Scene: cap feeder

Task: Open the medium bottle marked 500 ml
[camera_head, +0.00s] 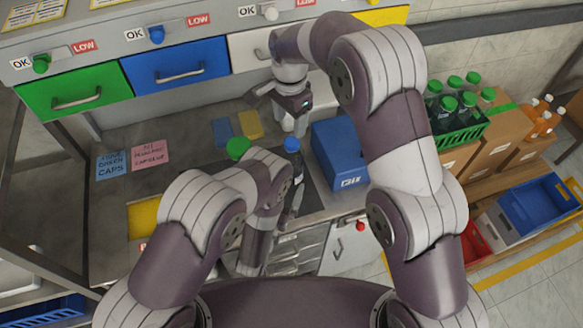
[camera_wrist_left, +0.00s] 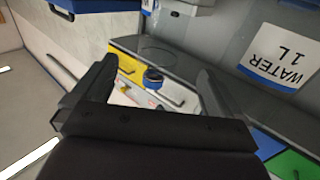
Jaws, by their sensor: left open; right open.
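A bottle with a blue cap (camera_head: 291,145) stands on the grey worktop near the middle of the head view. It also shows in the left wrist view as a blue cap (camera_wrist_left: 153,76) between the fingers, farther off. A green cap (camera_head: 238,147) shows to its left, its bottle mostly hidden by my left arm. No 500 ml marking is readable. My left gripper (camera_wrist_left: 157,68) is open and empty. My right gripper (camera_head: 291,107) is open, above the back of the worktop, over a whitish object (camera_head: 297,124) that I cannot identify.
Green (camera_head: 75,92), blue (camera_head: 178,72) and white drawers line the back. A blue box (camera_head: 339,152) stands right of the blue-capped bottle. A green crate (camera_head: 462,137) of green-capped bottles is at the right. In the left wrist view, a "WATER 1 L" label (camera_wrist_left: 280,52) is at the right.

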